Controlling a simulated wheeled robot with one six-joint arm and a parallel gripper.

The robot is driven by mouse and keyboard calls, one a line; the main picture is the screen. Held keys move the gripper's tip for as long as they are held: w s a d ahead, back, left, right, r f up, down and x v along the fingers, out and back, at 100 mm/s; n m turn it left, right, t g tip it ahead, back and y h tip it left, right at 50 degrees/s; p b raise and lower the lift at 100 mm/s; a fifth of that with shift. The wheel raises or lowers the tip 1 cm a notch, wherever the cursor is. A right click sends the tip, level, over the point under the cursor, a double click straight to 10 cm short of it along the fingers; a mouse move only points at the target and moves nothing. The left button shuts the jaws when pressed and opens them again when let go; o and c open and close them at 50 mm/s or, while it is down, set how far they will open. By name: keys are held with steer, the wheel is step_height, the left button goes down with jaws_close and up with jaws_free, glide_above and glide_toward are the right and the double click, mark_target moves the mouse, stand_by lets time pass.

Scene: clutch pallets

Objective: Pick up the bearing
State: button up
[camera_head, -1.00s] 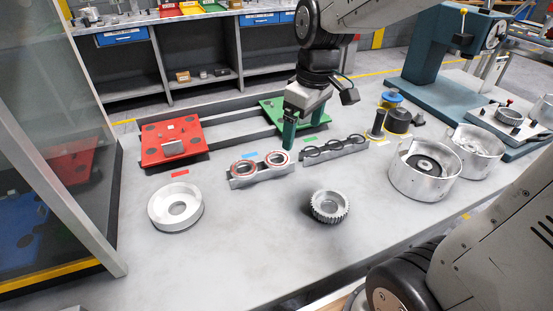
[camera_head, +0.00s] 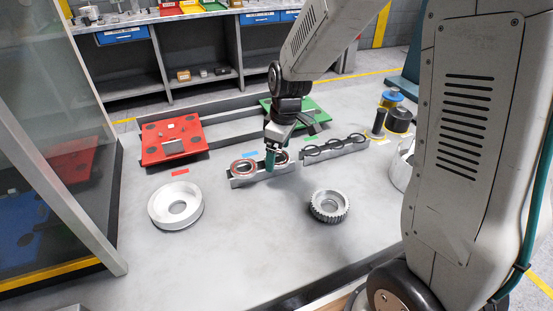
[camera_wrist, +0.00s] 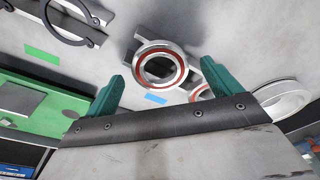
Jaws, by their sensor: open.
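Two bearings, metal rings with a red-brown band, sit side by side on a grey holder (camera_head: 263,177). The left bearing (camera_head: 243,167) shows clearly in the head view. The right bearing (camera_wrist: 183,75) is partly behind my gripper (camera_head: 272,164) there, and in the wrist view it shows whole between the two fingers. My gripper (camera_wrist: 161,70) is open and empty, pointing down over the right bearing. The left bearing (camera_wrist: 199,93) is mostly hidden behind a green finger in the wrist view. I cannot tell the exact height of the fingertips above the ring.
A holder with black rings (camera_head: 335,148) stands close right. A red pallet (camera_head: 160,150) and a green pallet (camera_head: 318,114) lie behind. A white ring (camera_head: 160,207) and a gear (camera_head: 329,206) lie in front, with bare table between them.

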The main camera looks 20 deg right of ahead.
steer(key=shift+f, duration=0.25)
steer(key=c, duration=1.2)
steer(key=shift+r, duration=0.15)
steer(key=shift+r, duration=0.25)
steer(key=shift+s+d+r, duration=0.7)
steer(key=shift+s+d, duration=0.6)
steer(key=shift+s, duration=1)
steer(key=shift+s+d+r, duration=0.75)
steer(key=shift+s+d, duration=0.55)
steer(key=shift+s, duration=1.05)
steer(key=shift+s+d+r, duration=0.7)
steer(key=shift+s+d, duration=0.6)
steer(key=shift+s, duration=1)
